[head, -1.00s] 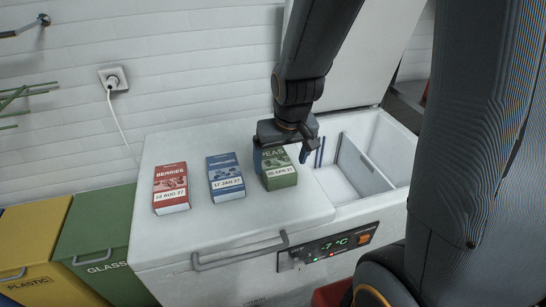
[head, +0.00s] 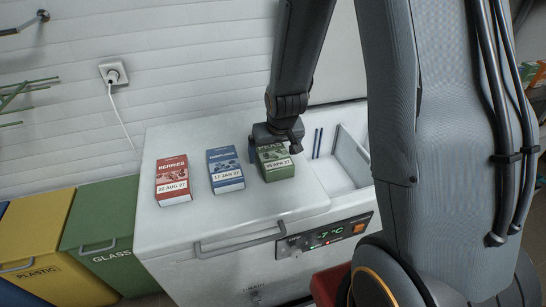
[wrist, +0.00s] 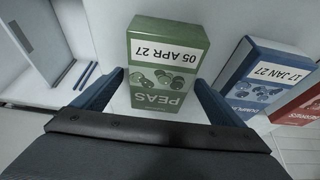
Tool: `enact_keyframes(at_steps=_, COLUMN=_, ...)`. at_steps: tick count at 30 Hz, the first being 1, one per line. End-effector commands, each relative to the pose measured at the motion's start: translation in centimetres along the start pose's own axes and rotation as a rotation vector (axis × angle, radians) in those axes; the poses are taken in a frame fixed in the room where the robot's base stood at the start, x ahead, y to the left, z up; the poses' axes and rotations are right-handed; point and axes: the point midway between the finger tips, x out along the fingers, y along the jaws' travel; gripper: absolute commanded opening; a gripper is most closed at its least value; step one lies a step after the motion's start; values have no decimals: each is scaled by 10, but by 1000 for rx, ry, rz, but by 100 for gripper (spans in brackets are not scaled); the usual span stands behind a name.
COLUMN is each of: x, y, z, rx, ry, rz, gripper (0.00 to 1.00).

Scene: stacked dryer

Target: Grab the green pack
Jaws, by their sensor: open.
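My gripper (wrist: 163,90) is open, with one blue finger to each side of the pack's near end. In the head view my gripper (head: 277,135) is at the pack's far side and partly covers it.
The open freezer compartment (head: 335,173) with a divider is to the right. Yellow (head: 38,235) and green bins (head: 105,230) stand at left.

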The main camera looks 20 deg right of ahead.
Motion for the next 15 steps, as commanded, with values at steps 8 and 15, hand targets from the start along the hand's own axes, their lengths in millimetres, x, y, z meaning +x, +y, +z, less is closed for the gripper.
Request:
enact_keyframes(at_steps=8, x=6, y=0, z=0, rx=0, ry=1, rz=0, gripper=92)
enact_keyframes(at_steps=15, x=6, y=0, z=0, rx=0, ry=0, rz=0, gripper=67)
